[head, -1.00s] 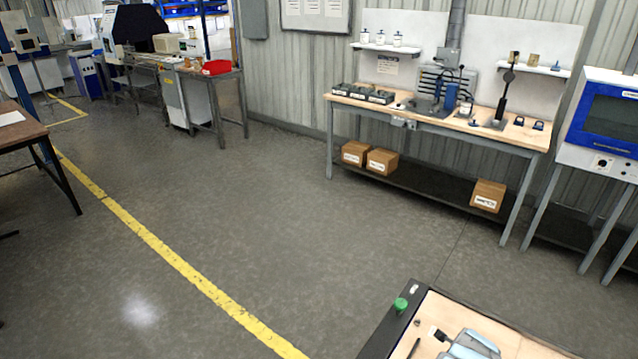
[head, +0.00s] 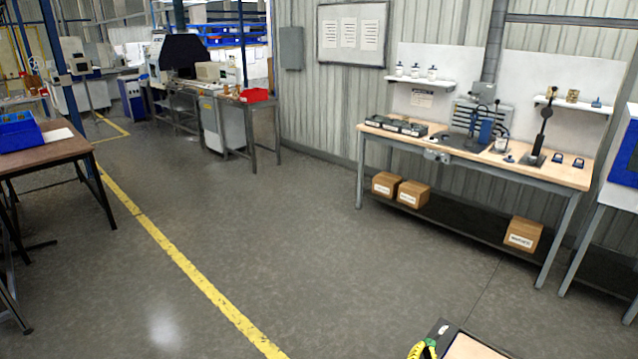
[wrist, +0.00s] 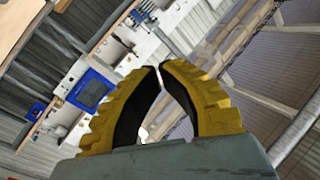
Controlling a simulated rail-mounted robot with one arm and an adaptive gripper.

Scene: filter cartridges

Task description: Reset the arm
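My gripper (wrist: 160,68) shows in the wrist view as two yellow ribbed fingers with dark inner faces. They curve inward and their tips come together, with nothing held between them. The room behind is tilted in this view. In the head view, a small yellow and green shape (head: 424,349) shows at the bottom edge beside a light tabletop with a dark rim (head: 470,348); I cannot tell whether the yellow is my gripper. The rest of the arm is out of the head view.
A workbench (head: 480,165) with a press and dark trays stands against the right wall, with cardboard boxes (head: 412,193) on its lower shelf. A brown table (head: 50,153) with a blue bin (head: 18,131) is at left. The floor (head: 260,230) between, with a yellow line, is clear.

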